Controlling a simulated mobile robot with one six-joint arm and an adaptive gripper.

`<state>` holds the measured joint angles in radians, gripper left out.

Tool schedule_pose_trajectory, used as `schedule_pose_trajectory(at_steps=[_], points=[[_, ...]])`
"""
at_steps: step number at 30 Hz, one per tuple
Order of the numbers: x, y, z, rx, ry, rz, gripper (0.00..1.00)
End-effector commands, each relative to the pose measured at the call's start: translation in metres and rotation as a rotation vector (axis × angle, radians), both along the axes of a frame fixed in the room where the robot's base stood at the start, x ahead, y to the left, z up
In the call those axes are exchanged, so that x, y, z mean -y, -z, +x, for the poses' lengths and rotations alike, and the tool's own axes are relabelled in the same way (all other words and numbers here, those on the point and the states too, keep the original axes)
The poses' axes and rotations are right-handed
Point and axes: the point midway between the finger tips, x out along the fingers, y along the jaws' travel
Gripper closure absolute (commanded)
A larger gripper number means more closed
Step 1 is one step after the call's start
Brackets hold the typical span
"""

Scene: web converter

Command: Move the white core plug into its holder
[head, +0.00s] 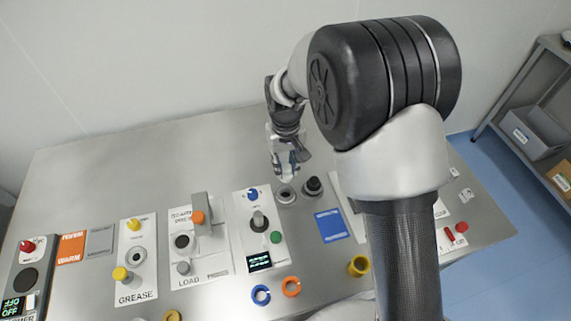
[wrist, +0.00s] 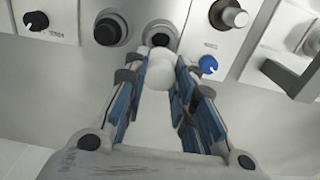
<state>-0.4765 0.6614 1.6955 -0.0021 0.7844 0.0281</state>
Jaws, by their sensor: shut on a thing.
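The white core plug (wrist: 158,72) is between the two blue-padded fingers of my gripper (wrist: 162,85) in the wrist view. My gripper is shut on it. In the head view my gripper (head: 287,170) is just behind a round grey ring socket (head: 286,194), probably the plug's holder. In the wrist view this dark-rimmed socket (wrist: 161,27) lies just past the plug, and the plug's far end overlaps its near edge. I cannot tell whether they touch. The plug is hard to make out in the head view.
A dark round fitting (head: 313,186) stands right beside the socket. A panel with a blue knob (head: 253,194) and a green button (head: 275,237) is to the left. A blue pad (head: 330,226) lies in front. The table behind the panels is clear.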

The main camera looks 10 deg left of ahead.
Motion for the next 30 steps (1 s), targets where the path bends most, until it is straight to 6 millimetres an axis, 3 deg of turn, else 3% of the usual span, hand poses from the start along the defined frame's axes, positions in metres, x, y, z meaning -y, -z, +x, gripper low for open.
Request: schedule_pose_trajectory(at_steps=[19, 30], points=[[0.000, 0.051, 0.000, -0.001, 0.000, 0.000, 1.00], [0.000, 0.056, 0.000, 0.000, 0.000, 0.000, 1.00]])
